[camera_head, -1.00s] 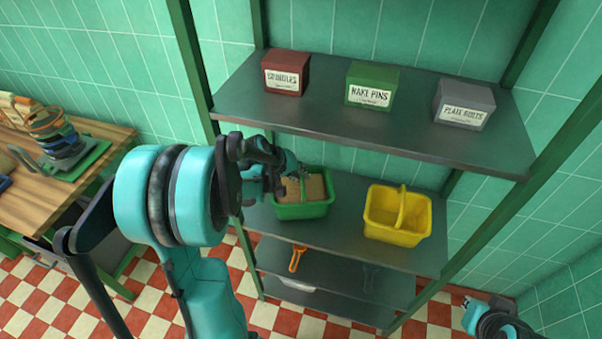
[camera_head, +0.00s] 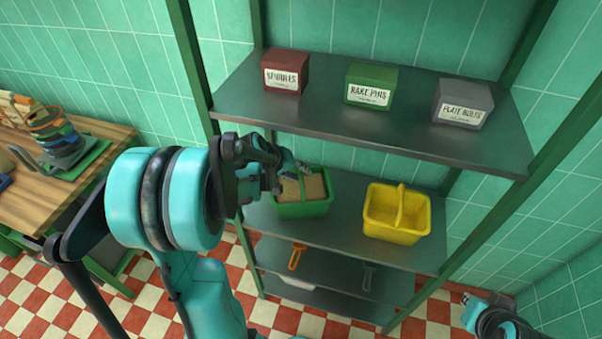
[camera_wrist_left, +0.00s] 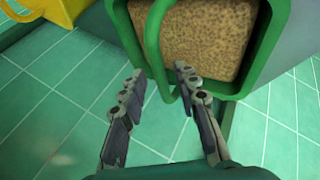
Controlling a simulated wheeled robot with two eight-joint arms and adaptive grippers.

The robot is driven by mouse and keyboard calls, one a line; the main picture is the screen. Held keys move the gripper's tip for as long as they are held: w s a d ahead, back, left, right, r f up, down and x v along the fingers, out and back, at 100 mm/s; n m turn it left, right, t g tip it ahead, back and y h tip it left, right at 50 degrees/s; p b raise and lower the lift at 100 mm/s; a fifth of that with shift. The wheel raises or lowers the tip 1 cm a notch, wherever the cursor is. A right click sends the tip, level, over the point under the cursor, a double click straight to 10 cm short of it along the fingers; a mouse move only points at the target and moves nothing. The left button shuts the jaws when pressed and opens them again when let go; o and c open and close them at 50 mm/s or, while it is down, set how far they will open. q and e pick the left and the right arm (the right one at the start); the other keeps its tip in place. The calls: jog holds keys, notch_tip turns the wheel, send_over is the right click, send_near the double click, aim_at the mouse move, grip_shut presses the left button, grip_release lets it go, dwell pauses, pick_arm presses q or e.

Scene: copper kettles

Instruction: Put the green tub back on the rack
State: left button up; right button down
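The green tub (camera_head: 303,208), filled with a tan grainy material, appears to stand upright on the rack's middle shelf (camera_head: 345,222), left of the yellow tub (camera_head: 397,228). It also shows at the top of the left wrist view (camera_wrist_left: 262,62), with its green handle (camera_wrist_left: 153,45) reaching down towards my fingers. My left gripper (camera_head: 290,170) is at the tub's upper back side. In the left wrist view my left gripper (camera_wrist_left: 160,78) has its fingers apart, with the handle's curved end between them, not clamped. My right gripper (camera_head: 468,302) is at the lower right; its fingers are unclear.
The upper shelf (camera_head: 330,120) holds a red box (camera_head: 286,72), a green box (camera_head: 371,86) and a grey box (camera_head: 463,104). Rack posts stand at both sides. An orange-handled tool (camera_head: 297,257) is below. A wooden table (camera_head: 100,135) stands left.

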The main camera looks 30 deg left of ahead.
pick_arm(q)
jog(key=p+v, duration=0.1)
jog(key=v, duration=0.3)
jog(key=shift+s+r, duration=0.15)
jog(key=shift+s, duration=0.05)
jog(key=s+a+p, duration=0.2)
jog(key=s+a, duration=0.2)
jog(key=s, duration=0.7)
jog(key=s+d+r+m, duration=0.1)
jog(key=d+r+m, duration=0.1)
jog(key=d, duration=0.5)
jog(key=s+d+r+m+y, duration=0.1)
jog(key=s+d+r+m, duration=0.1)
jog(key=d, duration=0.4)
jog(key=s+d+r+m+y, duration=0.1)
jog(key=d+r+m, duration=0.2)
jog(key=d, duration=0.4)
jog(key=shift+s+d+m, duration=0.25)
jog(key=shift+d+m, duration=0.05)
jog(key=shift+m, duration=0.4)
notch_tip(320, 180, down, 3)
jog(key=b, duration=0.3)
jog(key=shift+f+b, duration=0.2)
jog(key=shift+b, duration=0.2)
